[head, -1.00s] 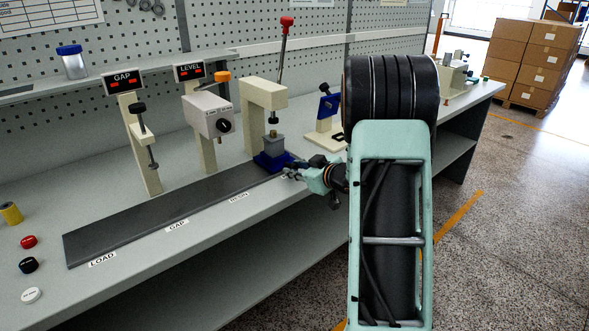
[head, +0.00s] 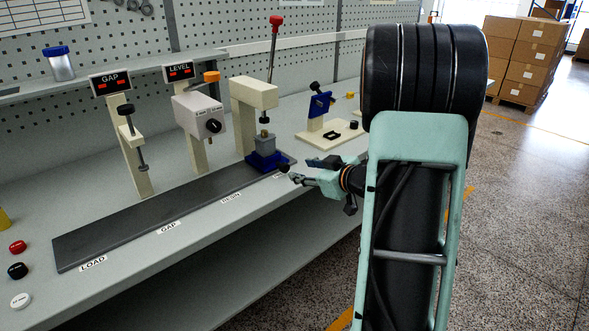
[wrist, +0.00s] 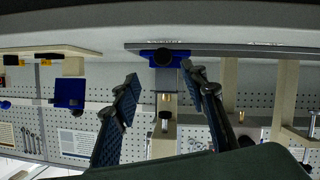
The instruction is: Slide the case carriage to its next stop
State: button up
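The case carriage (head: 266,163) is a blue base with a black front knob and a grey block on top. It sits upright at the far right end of the dark track (head: 150,222), past the RESIN label (head: 231,198) and under the beige lever press (head: 253,93). My gripper (head: 301,170) is just in front and to the right of it, fingers spread, apparently clear of the knob. In the wrist view, which is upside down, the open fingers (wrist: 160,84) stand on either side of the blue carriage (wrist: 178,60) and hold nothing. A label by the track end is partly hidden.
The GAP post (head: 128,140) and LEVEL post (head: 196,125) stand behind the track. A beige fixture with a blue bracket (head: 320,104) stands right of the press. Several buttons (head: 17,270) lie at the front left. The track left of the carriage is clear.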

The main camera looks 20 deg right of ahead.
jog(key=shift+v, duration=1.8)
